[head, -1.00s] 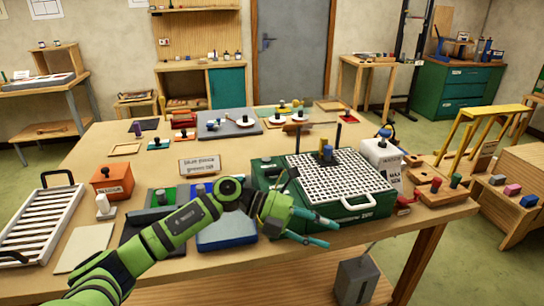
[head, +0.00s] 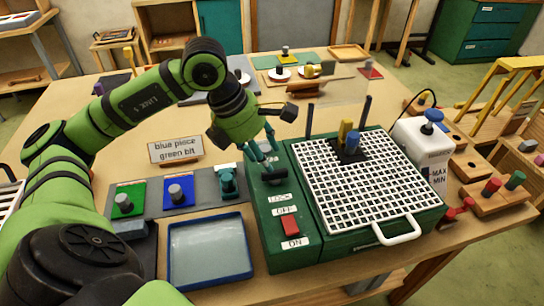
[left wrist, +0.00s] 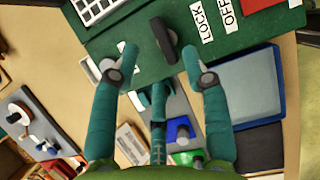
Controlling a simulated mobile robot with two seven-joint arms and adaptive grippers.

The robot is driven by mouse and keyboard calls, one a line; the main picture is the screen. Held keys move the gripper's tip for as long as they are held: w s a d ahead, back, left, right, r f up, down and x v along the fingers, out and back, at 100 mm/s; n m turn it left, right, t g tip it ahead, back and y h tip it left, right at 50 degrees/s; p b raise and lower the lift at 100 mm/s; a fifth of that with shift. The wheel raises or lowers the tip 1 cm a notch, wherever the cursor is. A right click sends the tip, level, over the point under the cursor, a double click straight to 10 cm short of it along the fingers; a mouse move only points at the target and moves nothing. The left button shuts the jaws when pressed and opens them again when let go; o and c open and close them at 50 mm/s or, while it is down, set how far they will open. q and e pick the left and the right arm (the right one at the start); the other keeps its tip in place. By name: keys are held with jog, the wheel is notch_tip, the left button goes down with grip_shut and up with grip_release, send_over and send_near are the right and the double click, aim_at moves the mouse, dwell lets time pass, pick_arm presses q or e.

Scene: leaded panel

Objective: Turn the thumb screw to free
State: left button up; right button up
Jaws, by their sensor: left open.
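The thumb screw, a black bar-shaped knob (head: 272,175), sits on the green machine's housing (head: 275,250) just above the LOCK label. My left gripper (head: 262,160) is open over it, pointing down. In the left wrist view the knob (left wrist: 165,39) lies between the two spread teal fingertips of the gripper (left wrist: 160,58), with a gap visible on both sides. It is not gripped. The LOCK label (left wrist: 202,22) is beside the right finger. My right gripper is not in view.
A red switch (head: 289,225) sits between the OFF and ON labels. A white grid (head: 350,205) with a blue piece (head: 352,141) fills the machine's top. Two dark posts (head: 310,120) rise behind. A white bottle (head: 420,150) stands right; a blue tray (head: 208,280) lies left.

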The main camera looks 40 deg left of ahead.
aim_at(275, 175)
pick_arm(q)
jog(key=p+x, duration=0.1)
jog(key=x, duration=0.3)
jog(key=shift+d+f, duration=0.15)
jog(key=shift+f, duration=0.1)
jog(key=shift+w+f, duration=0.1)
jog(key=shift+f, duration=0.15)
grip_shut()
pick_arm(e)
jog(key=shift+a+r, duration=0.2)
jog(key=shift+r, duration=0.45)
